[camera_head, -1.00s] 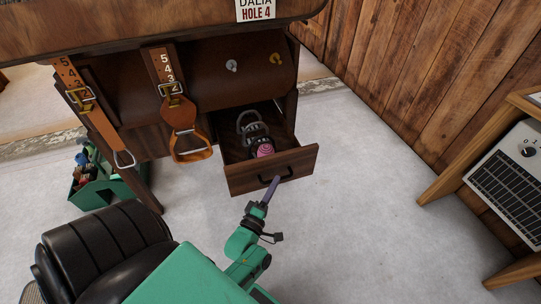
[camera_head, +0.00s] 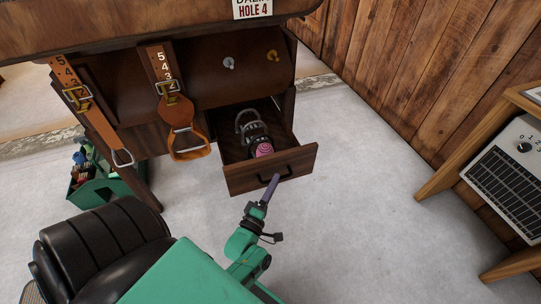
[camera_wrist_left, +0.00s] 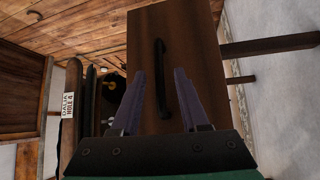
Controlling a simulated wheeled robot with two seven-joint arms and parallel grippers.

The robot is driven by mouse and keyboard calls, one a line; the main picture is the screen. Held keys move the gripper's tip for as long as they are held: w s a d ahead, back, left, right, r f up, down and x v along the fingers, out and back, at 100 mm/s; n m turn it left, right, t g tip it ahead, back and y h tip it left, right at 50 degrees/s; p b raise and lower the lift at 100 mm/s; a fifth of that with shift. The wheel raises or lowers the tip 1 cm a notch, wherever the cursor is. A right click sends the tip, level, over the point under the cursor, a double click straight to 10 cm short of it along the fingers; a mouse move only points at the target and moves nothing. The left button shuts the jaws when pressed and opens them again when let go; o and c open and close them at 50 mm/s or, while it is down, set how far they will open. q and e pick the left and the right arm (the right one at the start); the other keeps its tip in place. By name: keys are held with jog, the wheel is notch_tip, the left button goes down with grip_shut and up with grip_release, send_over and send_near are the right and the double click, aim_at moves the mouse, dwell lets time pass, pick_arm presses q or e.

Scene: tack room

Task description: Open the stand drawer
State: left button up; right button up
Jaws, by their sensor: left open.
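The stand drawer (camera_head: 250,176) is pulled out from the brown stand (camera_head: 215,105), and its inside shows. A dark handle (camera_head: 275,182) is on its wooden front. Inside lie a dark metal item (camera_head: 248,124) and a pink round item (camera_head: 264,149). My left gripper (camera_head: 273,181) is at the drawer front, close to the handle. In the left wrist view its two purple fingers (camera_wrist_left: 158,92) are open, with the handle (camera_wrist_left: 162,80) seen between them near the tips; I cannot tell whether they touch it. My right gripper is not in view.
Leather straps with a stirrup (camera_head: 190,145) hang on the stand left of the drawer. A green tote (camera_head: 100,188) sits on the floor at left. A wooden table (camera_head: 450,165) and a grey heater (camera_head: 510,175) stand at right. The floor before the drawer's right side is clear.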

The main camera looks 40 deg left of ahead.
pick_arm(q)
jog(key=v, duration=1.4)
jog(key=shift+s+p, duration=0.25)
jog(key=shift+p, duration=0.1)
